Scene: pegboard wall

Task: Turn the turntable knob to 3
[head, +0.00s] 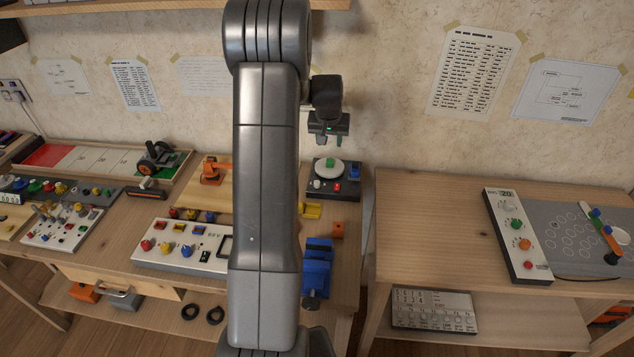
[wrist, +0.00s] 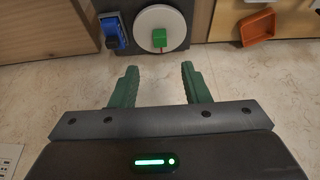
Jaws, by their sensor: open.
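The turntable (head: 320,193) is a dark box at the back right of the left bench, with a pale round disc and small red and white controls. A green knob (head: 328,168) sits on the disc. In the wrist view the green knob (wrist: 160,37) is near the top middle on the white disc (wrist: 145,17), with a red mark beside it. My gripper (head: 328,140) is above the turntable in the head view. In the wrist view its green fingers (wrist: 155,85) are apart, empty, and short of the knob. Scale numbers are not legible.
A blue part (wrist: 112,32) stands close beside the disc. An orange tray (wrist: 257,25) lies right in the wrist view. In the head view, a blue vise (head: 317,265) sits nearer on the bench, and a gap separates it from the right bench (head: 430,230). The wall is close behind.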

